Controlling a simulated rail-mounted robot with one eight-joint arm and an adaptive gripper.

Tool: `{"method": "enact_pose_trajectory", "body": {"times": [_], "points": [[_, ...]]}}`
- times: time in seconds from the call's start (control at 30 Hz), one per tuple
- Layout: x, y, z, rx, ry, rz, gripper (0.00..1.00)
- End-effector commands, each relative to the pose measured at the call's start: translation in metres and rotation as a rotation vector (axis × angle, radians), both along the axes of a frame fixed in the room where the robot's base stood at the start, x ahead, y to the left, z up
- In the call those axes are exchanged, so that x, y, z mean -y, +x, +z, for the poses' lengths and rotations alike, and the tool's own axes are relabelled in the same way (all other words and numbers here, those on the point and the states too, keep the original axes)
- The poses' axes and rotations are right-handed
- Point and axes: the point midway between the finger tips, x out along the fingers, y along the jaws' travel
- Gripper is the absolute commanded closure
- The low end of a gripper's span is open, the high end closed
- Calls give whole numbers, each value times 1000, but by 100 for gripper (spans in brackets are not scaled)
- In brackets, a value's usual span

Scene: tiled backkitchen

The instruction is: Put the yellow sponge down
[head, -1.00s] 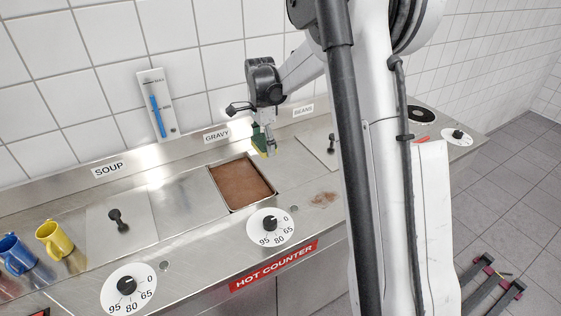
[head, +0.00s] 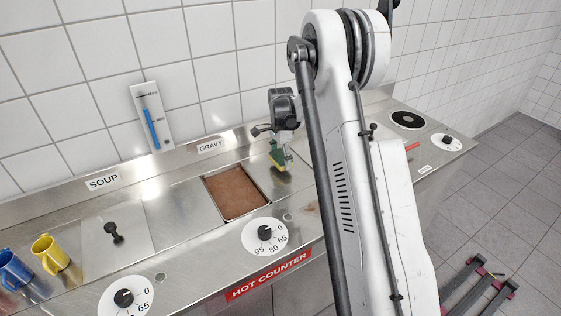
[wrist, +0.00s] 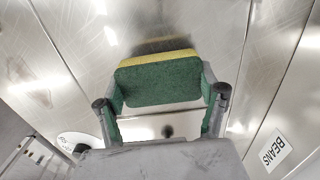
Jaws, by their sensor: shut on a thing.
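The yellow sponge (head: 276,158) has a green scouring side and is gripped in my gripper (head: 284,160), to the right of the gravy pan. In the wrist view the sponge (wrist: 160,82) sits between the two fingertips of my gripper (wrist: 162,98), green face towards the camera and yellow edge along the top. A dark reflection or shadow of it shows on the steel just beyond. The sponge is low over the steel counter (head: 180,220); I cannot tell whether it touches.
The gravy pan (head: 235,193) with brown contents is open left of the sponge. A lidded soup well (head: 112,234), yellow mug (head: 50,254) and blue mug (head: 14,270) stand further left. A brown smear (head: 312,207) lies partly behind my arm. The BEANS label (wrist: 273,150) shows in the wrist view.

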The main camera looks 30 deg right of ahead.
Motion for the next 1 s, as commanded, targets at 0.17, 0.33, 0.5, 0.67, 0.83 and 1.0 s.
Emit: {"method": "enact_pose_trajectory", "body": {"times": [0.17, 0.33, 0.5, 0.67, 0.83, 1.0], "points": [[0, 0, -20, 0, 0, 0, 62], [0, 0, -22, 0, 0, 0, 62], [0, 0, -24, 0, 0, 0, 62], [0, 0, -24, 0, 0, 0, 12], [0, 0, -24, 0, 0, 0, 9], [0, 0, -22, 0, 0, 0, 9]]}}
